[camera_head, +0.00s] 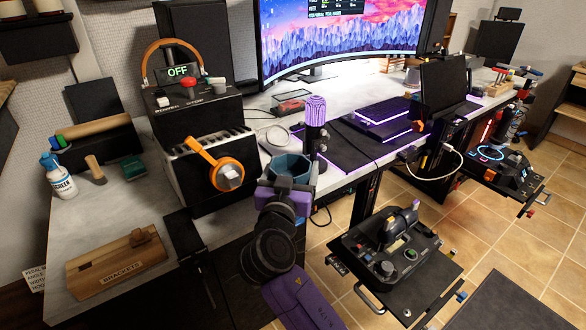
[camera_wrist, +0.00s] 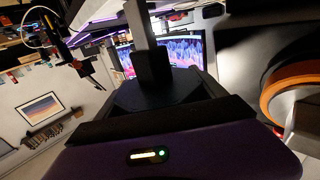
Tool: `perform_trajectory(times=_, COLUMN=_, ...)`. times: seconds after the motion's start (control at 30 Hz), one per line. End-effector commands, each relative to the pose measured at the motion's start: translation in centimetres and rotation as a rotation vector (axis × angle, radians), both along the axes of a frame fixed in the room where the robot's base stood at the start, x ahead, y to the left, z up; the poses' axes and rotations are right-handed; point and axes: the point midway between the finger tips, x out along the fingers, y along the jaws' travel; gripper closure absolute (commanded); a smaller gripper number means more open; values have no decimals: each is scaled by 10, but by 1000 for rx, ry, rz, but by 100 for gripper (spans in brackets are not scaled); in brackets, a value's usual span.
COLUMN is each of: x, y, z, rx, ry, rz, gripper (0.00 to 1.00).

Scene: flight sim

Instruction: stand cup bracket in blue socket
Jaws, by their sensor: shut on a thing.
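My gripper (camera_head: 283,190) is over the front edge of the desk, at the end of my purple and black arm. A blue-grey, many-sided open cup shape (camera_head: 291,167) shows right at its fingertips; I take it to be the cup bracket. In the wrist view, my gripper's dark fingers are shut on a grey upright bar with a black block (camera_wrist: 152,66), which looks like part of the same piece. The bracket's lower end is hidden by the gripper. I cannot make out the blue socket for certain; my arm covers part of the desk edge.
A wooden BRACKETS tray (camera_head: 116,262) lies on the left desk. A joystick panel (camera_head: 390,255) is at right.

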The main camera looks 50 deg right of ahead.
Motion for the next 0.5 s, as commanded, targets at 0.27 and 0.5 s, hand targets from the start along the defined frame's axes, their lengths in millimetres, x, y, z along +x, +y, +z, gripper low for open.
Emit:
perform_trajectory(times=0.27, x=0, y=0, z=-6, rx=-1, ry=0, rz=0, gripper=67)
perform_trajectory(times=0.5, x=0, y=0, z=-11, rx=-1, ry=0, rz=0, gripper=67)
